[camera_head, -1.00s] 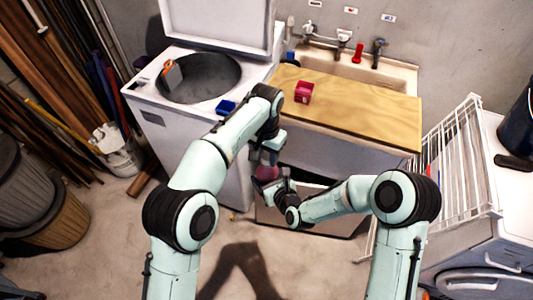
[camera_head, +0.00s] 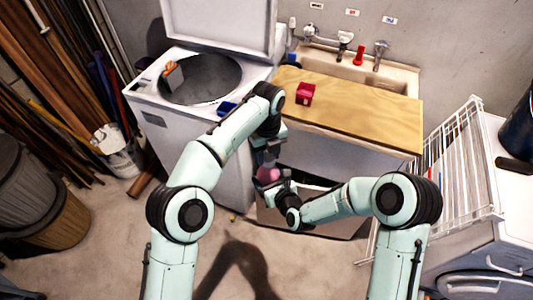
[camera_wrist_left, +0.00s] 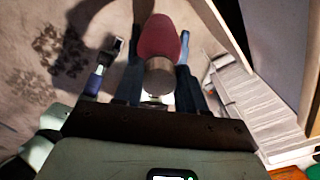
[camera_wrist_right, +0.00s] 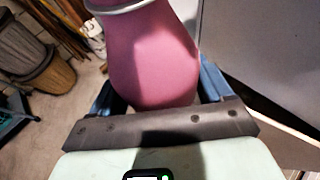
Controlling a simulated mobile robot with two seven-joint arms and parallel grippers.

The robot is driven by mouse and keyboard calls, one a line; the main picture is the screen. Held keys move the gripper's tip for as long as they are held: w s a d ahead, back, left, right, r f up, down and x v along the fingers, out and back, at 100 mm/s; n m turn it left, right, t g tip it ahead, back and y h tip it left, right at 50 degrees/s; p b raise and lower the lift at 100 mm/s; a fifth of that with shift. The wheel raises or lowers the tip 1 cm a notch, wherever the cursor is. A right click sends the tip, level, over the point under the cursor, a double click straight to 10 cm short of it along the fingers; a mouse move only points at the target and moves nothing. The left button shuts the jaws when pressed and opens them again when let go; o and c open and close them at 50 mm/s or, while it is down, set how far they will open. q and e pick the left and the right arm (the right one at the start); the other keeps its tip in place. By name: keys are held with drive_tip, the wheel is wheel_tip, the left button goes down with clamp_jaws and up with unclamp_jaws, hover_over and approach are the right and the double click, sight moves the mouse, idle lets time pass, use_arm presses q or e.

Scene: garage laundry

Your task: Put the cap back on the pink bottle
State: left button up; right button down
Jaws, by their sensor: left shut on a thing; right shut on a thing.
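The pink bottle (camera_head: 268,174) is held between my two grippers, in front of the sink cabinet. My right gripper (camera_head: 277,187) is shut on its lower body; the bottle fills the right wrist view (camera_wrist_right: 152,55), with a grey band near the top edge. My left gripper (camera_head: 266,156) is above the bottle, shut on the grey-brown cap (camera_wrist_left: 159,78). In the left wrist view the cap lines up with the bottle (camera_wrist_left: 159,38) and overlaps its end. I cannot tell whether the cap is seated or only close to it.
A wooden board (camera_head: 365,104) with a red box (camera_head: 305,94) covers part of the sink. The open washer (camera_head: 160,120) is at left, with a blue item (camera_head: 227,108) on its edge. A white drying rack (camera_head: 455,165) stands at right. Floor is clear in front.

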use_arm(q)
drive_tip(key=m, duration=0.4)
drive_tip(key=shift+d+m, duration=0.1)
drive_tip(key=shift+m, duration=0.2)
drive_tip(key=m, duration=0.5)
drive_tip(key=shift+d, duration=0.15)
drive_tip(key=o, duration=1)
drive_tip(key=shift+r, duration=2.2)
drive_tip(key=shift+c, duration=0.2)
